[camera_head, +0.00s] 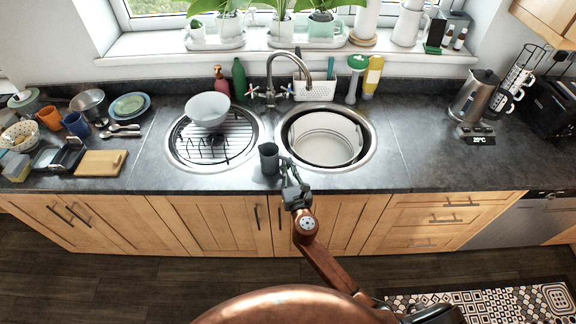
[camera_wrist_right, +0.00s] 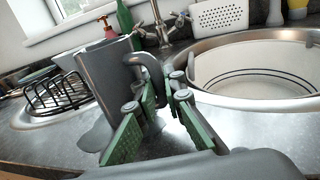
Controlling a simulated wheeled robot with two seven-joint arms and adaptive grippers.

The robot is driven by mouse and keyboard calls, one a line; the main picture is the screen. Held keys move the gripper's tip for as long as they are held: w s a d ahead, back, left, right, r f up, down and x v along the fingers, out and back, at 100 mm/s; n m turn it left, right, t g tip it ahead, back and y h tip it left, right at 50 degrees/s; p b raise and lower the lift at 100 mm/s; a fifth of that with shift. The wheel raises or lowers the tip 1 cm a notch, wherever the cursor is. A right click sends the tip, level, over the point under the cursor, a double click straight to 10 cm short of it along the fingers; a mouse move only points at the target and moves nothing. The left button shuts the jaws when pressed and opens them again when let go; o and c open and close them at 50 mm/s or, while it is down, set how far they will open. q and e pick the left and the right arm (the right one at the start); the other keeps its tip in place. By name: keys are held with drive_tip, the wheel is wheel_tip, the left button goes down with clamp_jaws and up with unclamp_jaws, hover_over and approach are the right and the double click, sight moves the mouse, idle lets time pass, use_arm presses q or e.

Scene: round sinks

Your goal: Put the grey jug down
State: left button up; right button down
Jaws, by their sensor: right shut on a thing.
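The grey jug (camera_head: 268,158) is upright at the front of the counter, between the two round sinks. In the right wrist view the jug (camera_wrist_right: 105,85) stands just ahead of my gripper, its handle toward me. My right gripper (camera_head: 291,178) is at the jug's right side. In the wrist view its green-padded fingers (camera_wrist_right: 165,105) are shut on the jug's handle. The jug's base looks at or very near the dark worktop (camera_wrist_right: 60,150); I cannot tell whether it touches. My left gripper is not in view.
The left sink (camera_head: 174,150) holds a black rack with a pale bowl (camera_head: 208,108) on it. The right sink (camera_head: 368,150) holds a white round tub (camera_head: 325,135). A tap (camera_head: 270,75) stands behind.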

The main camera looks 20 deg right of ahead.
drive_tip(key=c, duration=2)
unclamp_jaws()
drive_tip(key=shift+f, duration=0.1)
